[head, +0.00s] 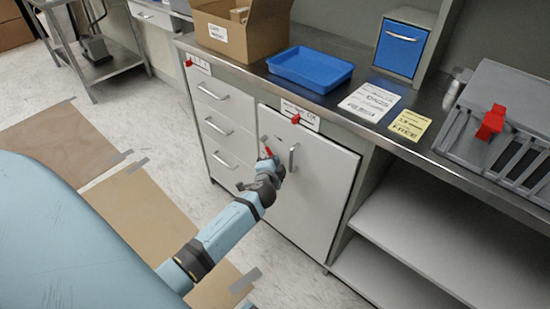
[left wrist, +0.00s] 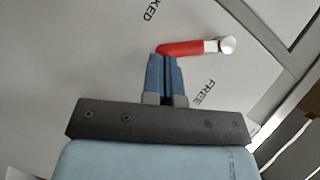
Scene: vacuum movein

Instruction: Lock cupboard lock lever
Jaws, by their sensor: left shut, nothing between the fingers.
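The white cupboard door (head: 321,190) is closed, with a vertical handle (head: 292,158) on it. A lock lever with a red grip (left wrist: 182,49) and a silver round end (left wrist: 227,44) lies across the door face in the left wrist view. The red part also shows at my gripper's tip in the head view (head: 268,152). Printed words "FREE" and part of "KED" flank the lever. My left gripper (left wrist: 165,60) is shut and empty, its blue fingertips at the red grip's left end; I cannot tell whether they touch. It also shows in the head view (head: 271,167). My right gripper is out of view.
Drawers (head: 225,120) stand left of the door, and open shelves (head: 430,235) are to its right. The counter above holds a cardboard box (head: 240,35), a blue tray (head: 310,68) and a grey rack (head: 500,110).

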